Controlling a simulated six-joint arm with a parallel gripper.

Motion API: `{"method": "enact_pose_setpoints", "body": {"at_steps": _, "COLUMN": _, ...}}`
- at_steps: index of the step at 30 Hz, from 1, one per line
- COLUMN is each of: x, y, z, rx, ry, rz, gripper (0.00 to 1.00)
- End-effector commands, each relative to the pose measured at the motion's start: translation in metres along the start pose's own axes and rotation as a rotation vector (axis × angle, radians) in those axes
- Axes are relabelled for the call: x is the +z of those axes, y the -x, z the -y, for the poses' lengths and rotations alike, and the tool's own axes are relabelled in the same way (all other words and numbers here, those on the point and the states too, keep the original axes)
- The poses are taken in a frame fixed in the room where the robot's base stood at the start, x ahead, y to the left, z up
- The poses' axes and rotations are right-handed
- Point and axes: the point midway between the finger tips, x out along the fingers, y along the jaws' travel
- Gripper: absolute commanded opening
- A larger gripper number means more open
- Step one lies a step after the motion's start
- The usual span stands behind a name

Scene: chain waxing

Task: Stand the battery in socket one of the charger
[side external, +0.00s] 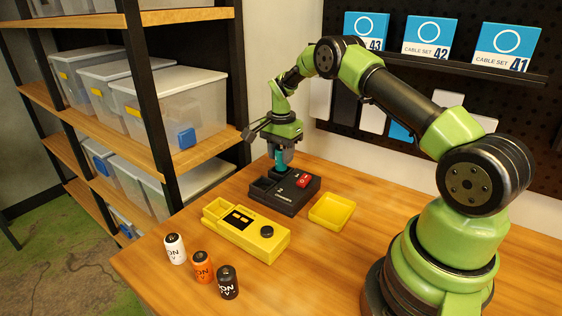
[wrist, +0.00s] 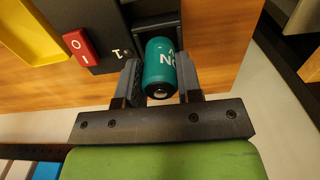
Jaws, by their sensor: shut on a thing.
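My gripper (side external: 283,150) is shut on a teal battery (side external: 281,161), which hangs below it over the rear of the black charger (side external: 288,203). In the wrist view the teal battery (wrist: 162,66) sits between the two fingers (wrist: 160,80), its terminal end towards the camera. Its far end is at a dark socket opening of the charger (wrist: 108,28), beside the printed "1". The battery looks about upright in the side view. I cannot tell how far its lower end is inside the socket. The front socket, by the "2", looks empty.
A red switch (side external: 304,180) is on the charger. A yellow tester (side external: 250,232) lies in front, and a yellow tray (side external: 331,210) to the right. White (side external: 175,249), orange (side external: 201,267) and black (side external: 228,283) batteries stand at the table's front left. Shelves (side external: 190,153) rise at left.

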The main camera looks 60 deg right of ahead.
Motion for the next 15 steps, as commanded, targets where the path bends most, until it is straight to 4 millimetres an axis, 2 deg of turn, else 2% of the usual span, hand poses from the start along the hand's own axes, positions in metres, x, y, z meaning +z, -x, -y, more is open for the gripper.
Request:
{"method": "enact_pose_setpoints", "body": {"at_steps": 4, "x": 0.0, "y": -0.022, "z": 0.0, "rx": 0.002, "ry": 0.0, "rz": 0.001, "gripper": 0.08}}
{"method": "enact_pose_setpoints", "body": {"at_steps": 15, "x": 0.0, "y": -0.027, "z": 0.0, "rx": 0.0, "ry": 0.001, "rz": 0.0, "gripper": 0.08}}
